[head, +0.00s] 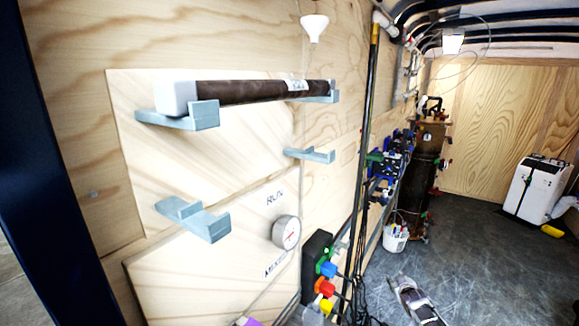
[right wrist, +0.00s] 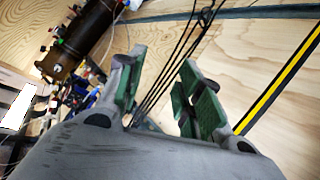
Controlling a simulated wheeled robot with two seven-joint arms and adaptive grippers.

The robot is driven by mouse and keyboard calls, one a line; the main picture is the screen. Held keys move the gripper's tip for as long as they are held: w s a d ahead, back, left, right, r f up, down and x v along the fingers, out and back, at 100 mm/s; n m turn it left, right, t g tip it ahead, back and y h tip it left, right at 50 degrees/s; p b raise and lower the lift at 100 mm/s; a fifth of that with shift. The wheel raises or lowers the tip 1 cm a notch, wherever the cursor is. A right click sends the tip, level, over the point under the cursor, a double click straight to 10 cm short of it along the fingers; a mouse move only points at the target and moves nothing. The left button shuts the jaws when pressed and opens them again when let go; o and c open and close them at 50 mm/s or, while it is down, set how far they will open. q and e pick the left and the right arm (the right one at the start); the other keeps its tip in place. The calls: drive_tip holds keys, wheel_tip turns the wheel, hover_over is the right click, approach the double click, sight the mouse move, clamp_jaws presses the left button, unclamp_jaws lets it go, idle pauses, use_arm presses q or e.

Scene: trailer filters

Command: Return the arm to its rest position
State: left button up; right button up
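My right gripper (head: 412,298) shows low in the head view, over the dark floor and away from the wall brackets. In the right wrist view, the green-padded fingers of the right gripper (right wrist: 160,80) stand apart with nothing between them. Dark cables pass behind the gap. My left gripper is not in view. A dark brown filter (head: 262,91) with a white end cap lies across the upper pair of grey brackets (head: 190,117) on the left wall.
The lower brackets (head: 196,218) are empty. A black box with coloured plugs (head: 326,270), a black-and-yellow pole (head: 370,120) and a white bucket (head: 395,238) are along the wall. A white appliance (head: 538,190) stands at the back right.

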drive_tip(key=s+a+f+g+y, duration=0.1)
drive_tip(key=s+a+f+g, duration=0.3)
drive_tip(key=s+f, duration=1.15)
drive_tip(key=s+a+f+g, duration=0.1)
drive_tip(key=s+a+f, duration=0.4)
drive_tip(key=s+f, duration=1.05)
drive_tip(key=s+a+f+g, duration=0.1)
drive_tip(key=s+f, duration=0.3)
drive_tip(key=s, duration=0.9)
drive_tip(key=s+a+f+g, duration=0.2)
drive_tip(key=s+a+f, duration=0.1)
drive_tip(key=s, duration=1.1)
drive_tip(key=s+a+f+g+y, duration=0.1)
drive_tip(key=s+f, duration=0.3)
drive_tip(key=s, duration=1)
drive_tip(key=shift+a+f+g, duration=0.4)
drive_tip(key=shift+a+g, duration=0.05)
drive_tip(key=shift+g, duration=0.25)
drive_tip(key=shift+w, duration=0.1)
